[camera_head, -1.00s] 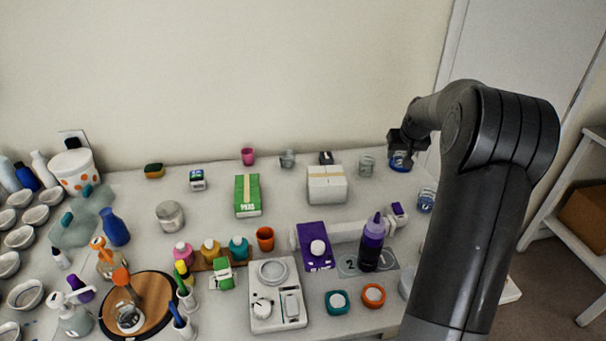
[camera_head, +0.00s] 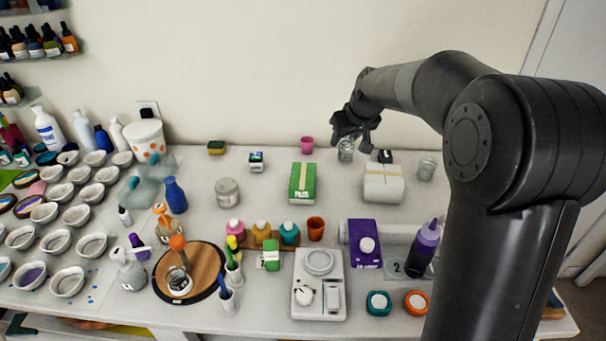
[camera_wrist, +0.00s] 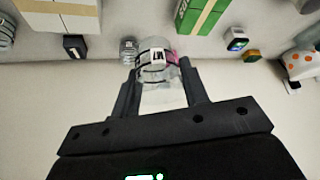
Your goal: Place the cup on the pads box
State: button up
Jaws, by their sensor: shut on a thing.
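My gripper (camera_wrist: 160,74) is shut on a clear cup (camera_wrist: 153,58) with dark bands and a white label. The pads box is a green box (camera_head: 301,186) with a pale stripe, lying flat left of my gripper. It also shows at the top of the wrist view (camera_wrist: 204,14). Its top looks clear. The cup is apart from the box.
A pink cup (camera_head: 307,145) stands behind the green box. A white box (camera_head: 383,186) and small black item (camera_head: 385,156) are to the right. An orange cup (camera_head: 315,229) and scale (camera_head: 319,287) are in front.

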jog(key=w+a+f, duration=0.1)
jog(key=a+f, duration=0.1)
jog(key=a, duration=0.1)
jog(key=w+a+f, duration=0.1)
jog(key=a+f, duration=0.1)
jog(key=a, duration=0.2)
jog(key=w+a+f, duration=0.1)
jog(key=a+f, duration=0.1)
jog(key=a, duration=0.2)
jog(key=shift+a+f, duration=0.2)
jog(key=shift+f, duration=0.2)
jog(key=shift+a+f, duration=0.15)
jog(key=shift+f, duration=1.9)
jog(key=shift+f, duration=0.2)
jog(key=o, duration=0.9)
